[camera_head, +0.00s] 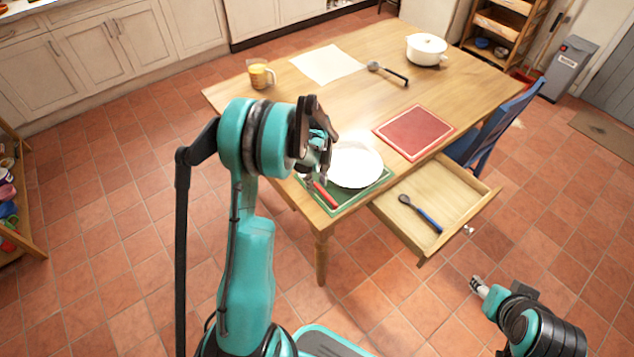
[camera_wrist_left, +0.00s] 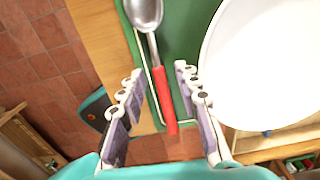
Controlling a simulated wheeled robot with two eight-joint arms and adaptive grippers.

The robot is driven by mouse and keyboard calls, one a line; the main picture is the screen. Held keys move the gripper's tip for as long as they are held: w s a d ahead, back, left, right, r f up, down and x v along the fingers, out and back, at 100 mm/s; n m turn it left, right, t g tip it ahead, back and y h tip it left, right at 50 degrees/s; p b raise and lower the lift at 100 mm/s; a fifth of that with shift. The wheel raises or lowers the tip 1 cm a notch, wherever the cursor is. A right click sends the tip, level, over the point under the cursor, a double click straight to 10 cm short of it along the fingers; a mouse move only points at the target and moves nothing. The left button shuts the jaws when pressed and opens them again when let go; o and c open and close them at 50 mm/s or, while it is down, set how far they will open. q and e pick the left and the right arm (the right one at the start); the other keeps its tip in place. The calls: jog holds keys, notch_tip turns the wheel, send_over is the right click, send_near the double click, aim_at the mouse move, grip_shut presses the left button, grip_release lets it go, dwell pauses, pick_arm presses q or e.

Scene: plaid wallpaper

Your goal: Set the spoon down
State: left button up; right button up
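A spoon with a red handle (camera_head: 326,195) lies on the green placemat (camera_head: 346,207) at the table's near left corner. In the left wrist view, its metal bowl (camera_wrist_left: 145,12) points up the picture and its red handle (camera_wrist_left: 162,92) runs down between my fingers. A white plate (camera_head: 355,166) sits on the same mat, right of the spoon. My left gripper (camera_head: 319,180) is just above the spoon. Its fingers (camera_wrist_left: 159,72) are open on both sides of the handle, with gaps showing. My right gripper (camera_head: 477,284) is low at the right, away from the table; its fingers are too small to judge.
An open drawer (camera_head: 463,207) holds a blue-handled spoon (camera_head: 421,213). On the table (camera_head: 315,100) are a red placemat (camera_head: 414,132), a white cloth (camera_head: 328,64), a mug (camera_head: 260,75), a dark-handled ladle (camera_head: 392,74) and a white pot (camera_head: 426,50). A blue chair (camera_head: 490,135) stands at the right.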

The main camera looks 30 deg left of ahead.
pick_arm(q)
notch_tip(320, 180, up, 11)
jog(key=p, duration=0.4)
notch_tip(320, 180, up, 7)
jog(key=n+t, duration=0.1)
jog(key=n, duration=0.3)
send_over(317, 185)
jog(key=s+d, duration=0.3)
jog(key=d, duration=0.1)
jog(key=s+d+r+n+t, duration=0.3)
jog(key=s+d+n, duration=0.2)
jog(key=s+n, duration=0.3)
jog(key=s+d+r+n+t, duration=0.3)
jog(key=s+d+n, duration=0.3)
jog(key=n, duration=0.4)
jog(key=shift+s+d, duration=0.2)
jog(key=shift+s, duration=0.7)
jog(key=shift+r, duration=0.1)
